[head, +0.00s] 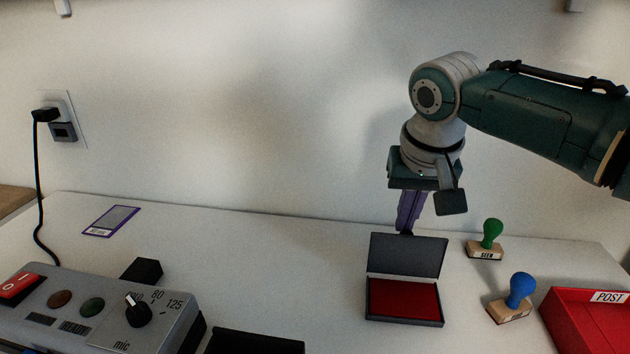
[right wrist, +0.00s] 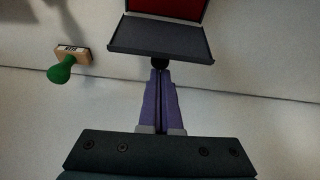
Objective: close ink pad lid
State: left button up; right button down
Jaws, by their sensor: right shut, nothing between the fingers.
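The ink pad (head: 403,299) has a red pad in a dark case and sits on the white shelf. Its dark lid (head: 407,255) stands open, tilted up at the back edge. My right gripper (head: 406,230) points down just behind the lid, its purple fingers shut and empty. In the right wrist view the fingertips (right wrist: 160,66) are at the lid's (right wrist: 160,38) outer edge; I cannot tell whether they touch it. Part of the red pad (right wrist: 165,8) shows beyond the lid. My left gripper is not in view.
A green-handled stamp (head: 489,240) and a blue-handled stamp (head: 516,297) stand right of the ink pad. A red POST tray (head: 590,318) is at the far right. A grey control box (head: 100,310) is at the left front. The shelf middle is clear; the wall is close behind.

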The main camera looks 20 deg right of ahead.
jog(key=shift+s+a+r+t+p, duration=0.2)
jog(key=shift+s+t+p, duration=0.1)
jog(key=shift+p, duration=0.45)
jog(key=shift+h, duration=0.3)
